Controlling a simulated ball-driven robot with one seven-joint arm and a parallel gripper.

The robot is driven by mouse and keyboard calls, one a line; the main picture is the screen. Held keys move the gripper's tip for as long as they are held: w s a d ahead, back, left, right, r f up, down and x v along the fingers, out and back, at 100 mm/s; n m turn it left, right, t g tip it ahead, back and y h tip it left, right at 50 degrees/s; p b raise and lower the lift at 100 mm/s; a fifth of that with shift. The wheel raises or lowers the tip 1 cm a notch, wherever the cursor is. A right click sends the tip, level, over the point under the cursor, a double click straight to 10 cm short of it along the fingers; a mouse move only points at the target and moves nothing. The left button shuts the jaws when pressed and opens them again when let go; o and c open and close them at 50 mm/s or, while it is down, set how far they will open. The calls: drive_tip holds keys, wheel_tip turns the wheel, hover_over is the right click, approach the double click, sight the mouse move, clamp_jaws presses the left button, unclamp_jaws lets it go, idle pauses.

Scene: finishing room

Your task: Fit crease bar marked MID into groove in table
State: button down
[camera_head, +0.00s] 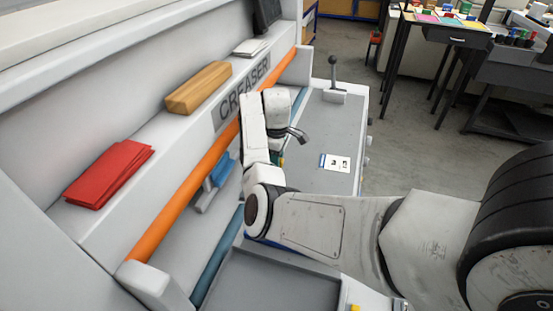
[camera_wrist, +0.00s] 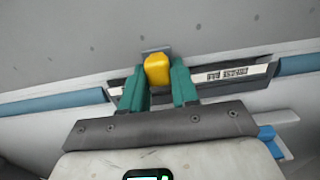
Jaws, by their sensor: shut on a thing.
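In the wrist view my gripper (camera_wrist: 158,88) has its two green fingers closed on the yellow knob (camera_wrist: 157,69) of a dark crease bar (camera_wrist: 204,87). The bar runs across the picture, slightly tilted, and carries a white label (camera_wrist: 234,75) with dark print too small to read. The bar lies between two lengths of blue roller along the edge of the grey table (camera_wrist: 130,35). I cannot tell whether it is seated in the groove or held above it. In the head view my wrist hides most of the gripper and bar; the grey table (camera_head: 318,125) shows beyond.
The machine marked CREASER (camera_head: 243,90) has an orange bar (camera_head: 195,170) along its front. A red stack (camera_head: 108,173) and a wooden block (camera_head: 198,87) lie on its ledge. A lever (camera_head: 333,75) stands at the table's far end. A grey tray (camera_head: 275,280) is nearer.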

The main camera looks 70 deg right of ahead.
drive_tip(key=shift+f, duration=0.7)
idle(0.7)
drive_tip(key=c, duration=0.8)
unclamp_jaws()
wheel_tip(320, 180, up, 11)
drive_tip(key=shift+f+b, duration=0.1)
drive_tip(key=shift+b, duration=0.25)
drive_tip(key=shift+s, duration=0.1)
